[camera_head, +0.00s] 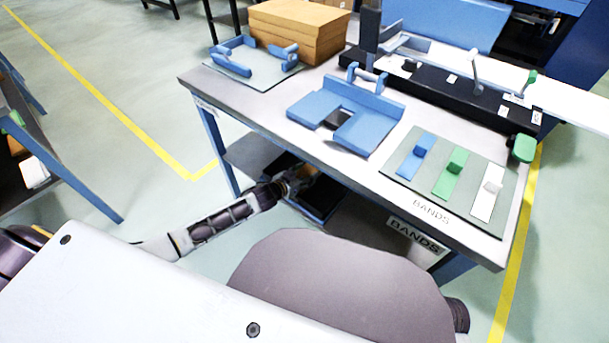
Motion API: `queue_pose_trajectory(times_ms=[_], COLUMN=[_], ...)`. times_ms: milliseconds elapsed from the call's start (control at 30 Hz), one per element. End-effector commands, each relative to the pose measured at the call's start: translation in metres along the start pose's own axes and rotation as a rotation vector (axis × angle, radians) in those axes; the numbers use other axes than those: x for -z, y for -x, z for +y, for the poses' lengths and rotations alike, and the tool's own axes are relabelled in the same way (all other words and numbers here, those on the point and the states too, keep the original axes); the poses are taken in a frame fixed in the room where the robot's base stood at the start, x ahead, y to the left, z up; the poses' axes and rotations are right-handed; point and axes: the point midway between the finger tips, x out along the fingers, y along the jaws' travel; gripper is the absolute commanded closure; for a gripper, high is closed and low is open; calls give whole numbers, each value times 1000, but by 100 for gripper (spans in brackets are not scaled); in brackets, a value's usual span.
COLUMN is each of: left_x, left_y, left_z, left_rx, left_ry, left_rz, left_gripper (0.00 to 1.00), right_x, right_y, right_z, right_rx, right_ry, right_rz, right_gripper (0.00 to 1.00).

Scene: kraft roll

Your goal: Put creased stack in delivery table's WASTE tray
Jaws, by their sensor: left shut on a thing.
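My left arm reaches in from the left, and its gripper (297,182) is at the table's front, below the tabletop. It is shut on a small brown piece (308,172), which looks like the creased stack; the gripper and tabletop edge hide much of it. A dark tray (322,211) lies on the lower shelf under the gripper. I see no WASTE label on it. I cannot tell whether the brown piece touches the tray. My right gripper is not in view.
The tabletop (255,100) carries a tall brown stack (300,30), a blue jig (345,118), a black press bar (440,85) and a mat with blue, green and white band holders (450,178). A BANDS label (418,237) hangs at the front right.

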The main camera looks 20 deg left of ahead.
Motion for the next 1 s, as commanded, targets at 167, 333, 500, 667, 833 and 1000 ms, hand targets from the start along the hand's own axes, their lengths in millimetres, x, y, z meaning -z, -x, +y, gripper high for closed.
queue_pose_trajectory(times_ms=[167, 333, 500, 667, 833, 1000], left_x=[-3, -6, -9, -10, -10, -10], left_y=[-2, -3, -4, -4, -4, -4], left_z=[0, 0, 0, 0, 0, 0], left_rx=[0, 0, 0, 0, 0, 0], left_ry=[1, 1, 1, 1, 1, 1], left_rz=[1, 0, 0, 1, 0, 0], left_gripper=[75, 75, 75, 75, 30, 25], right_x=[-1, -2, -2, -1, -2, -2], right_y=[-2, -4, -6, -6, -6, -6], right_z=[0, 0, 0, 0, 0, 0], right_rx=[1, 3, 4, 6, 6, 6], right_ry=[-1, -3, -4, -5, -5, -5], right_rz=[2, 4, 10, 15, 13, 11], right_gripper=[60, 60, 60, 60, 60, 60])
